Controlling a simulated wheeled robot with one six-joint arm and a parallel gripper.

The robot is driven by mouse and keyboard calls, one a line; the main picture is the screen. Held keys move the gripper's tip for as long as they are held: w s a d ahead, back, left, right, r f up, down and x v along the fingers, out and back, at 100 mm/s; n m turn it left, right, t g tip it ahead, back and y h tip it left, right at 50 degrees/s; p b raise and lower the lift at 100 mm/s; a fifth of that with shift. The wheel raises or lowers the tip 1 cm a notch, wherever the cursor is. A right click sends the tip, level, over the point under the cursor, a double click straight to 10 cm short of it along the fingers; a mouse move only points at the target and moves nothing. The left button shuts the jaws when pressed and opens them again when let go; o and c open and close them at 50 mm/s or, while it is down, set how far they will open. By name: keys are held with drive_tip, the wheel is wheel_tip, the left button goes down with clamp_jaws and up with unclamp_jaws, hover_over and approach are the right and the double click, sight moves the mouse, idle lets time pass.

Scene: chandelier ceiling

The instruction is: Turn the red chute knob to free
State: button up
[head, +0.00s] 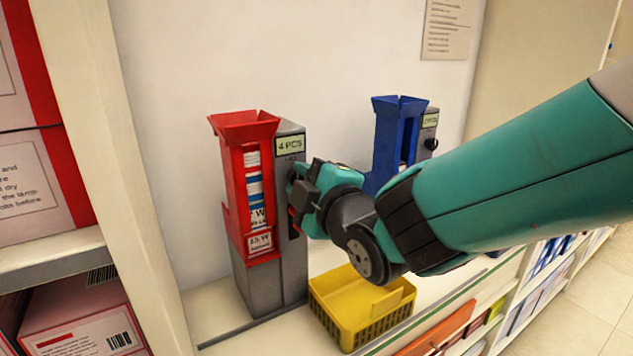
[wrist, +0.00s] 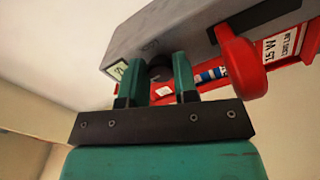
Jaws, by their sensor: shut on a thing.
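The red chute (head: 246,190) stands on the shelf, its front window showing stacked boxes. Its grey housing (head: 291,262) carries a "4 PCS" label. The chute's knob (wrist: 159,68) is dark and round, on the side of the housing. My gripper (head: 299,180) is at that side, and in the wrist view its two green fingers (wrist: 160,78) are either side of the knob, shut on it. The knob is mostly hidden behind my gripper in the head view. Its pointer and any setting marks cannot be read.
A red lever (wrist: 238,62) sticks out of the housing close to my fingers. A yellow bin (head: 345,318) stands below my wrist. A blue chute (head: 388,145) with its own black knob (head: 431,144) stands to the right. A white shelf upright (head: 128,160) is at left.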

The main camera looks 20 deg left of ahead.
drive_tip(key=o, duration=0.9)
drive_tip(key=shift+s+d, duration=0.1)
drive_tip(key=b+v, duration=0.3)
drive_tip(key=v, duration=1.4)
drive_tip(key=shift+s+b, duration=0.15)
drive_tip(key=shift+b, duration=0.15)
